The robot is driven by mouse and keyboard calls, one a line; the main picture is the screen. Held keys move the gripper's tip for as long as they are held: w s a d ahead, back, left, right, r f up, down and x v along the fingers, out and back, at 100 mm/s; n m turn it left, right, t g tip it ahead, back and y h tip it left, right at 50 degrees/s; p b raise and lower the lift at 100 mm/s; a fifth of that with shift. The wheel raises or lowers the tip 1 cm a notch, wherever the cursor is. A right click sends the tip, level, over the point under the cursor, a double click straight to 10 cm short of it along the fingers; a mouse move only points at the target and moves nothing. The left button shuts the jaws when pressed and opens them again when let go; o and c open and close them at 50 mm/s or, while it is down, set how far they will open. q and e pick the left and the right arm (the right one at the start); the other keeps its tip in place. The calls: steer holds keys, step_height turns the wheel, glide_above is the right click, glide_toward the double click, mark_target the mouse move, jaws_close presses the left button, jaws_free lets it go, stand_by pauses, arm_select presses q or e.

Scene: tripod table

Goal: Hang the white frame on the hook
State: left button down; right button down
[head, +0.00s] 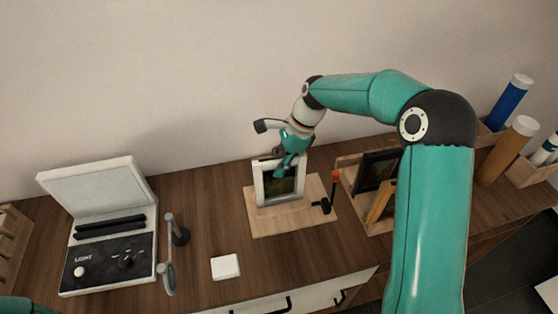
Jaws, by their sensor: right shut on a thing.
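The white frame (258,188), with a dark picture inside, stands nearly upright over a light wooden board (262,225) on the table. My right gripper (284,168) comes from above and is shut on the frame's upper part, covering some of it. I cannot tell whether the frame's lower edge touches the board. No hook can be made out for certain on the bare wall. My left gripper is out of view; only a bit of my left arm shows at the lower left corner.
A black clamp-like piece with an orange knob (336,175) stands at the board's right. Right of it are a wooden rack with dark frames (375,170) and several tubes. Left are an open light box (110,262), a grey stand (178,232) and a white square (226,267).

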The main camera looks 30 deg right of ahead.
steer(key=shift+f, duration=0.15)
steer(key=c, duration=0.9)
jaws_free()
steer(key=shift+c, duration=0.2)
steer(key=shift+f+b, duration=0.1)
steer(key=shift+b, duration=0.2)
steer(key=b+v, duration=0.1)
steer(key=v, duration=0.5)
steer(key=shift+s+d, duration=0.1)
steer(key=shift+d, duration=0.05)
steer(key=v, duration=1)
steer(key=shift+s+d+r, duration=0.15)
steer(key=shift+d+r, duration=0.05)
steer(key=shift+r, duration=0.15)
